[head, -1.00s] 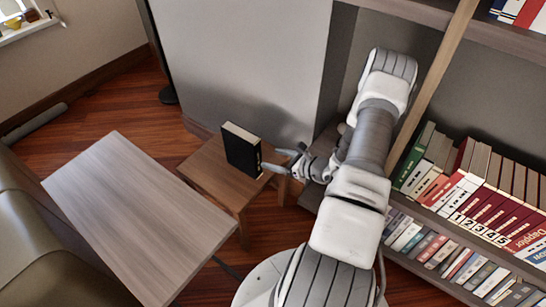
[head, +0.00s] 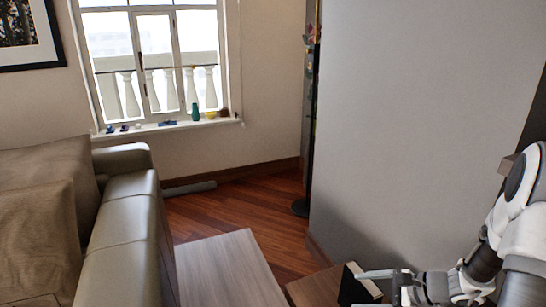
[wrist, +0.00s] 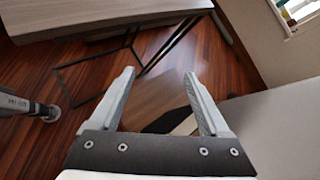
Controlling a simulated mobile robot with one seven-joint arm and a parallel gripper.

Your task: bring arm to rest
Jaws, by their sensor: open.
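My gripper (head: 380,284) is at the lower right of the head view, with its fingers apart. In the wrist view the two fingers of my gripper (wrist: 160,76) are spread with nothing held between them. A black book (head: 352,288) with pale pages stands on the small brown side table (head: 312,291), just behind my gripper in the head view. In the wrist view the book (wrist: 160,124) shows partly between the fingers, and its lower part is hidden by the gripper body. My arm comes in from the right edge.
A long wooden table (head: 228,272) stands left of the side table, and a sofa (head: 120,235) is at the far left. A grey wall panel (head: 420,130) rises behind my arm. Open wood floor (head: 270,217) lies toward the window (head: 157,62).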

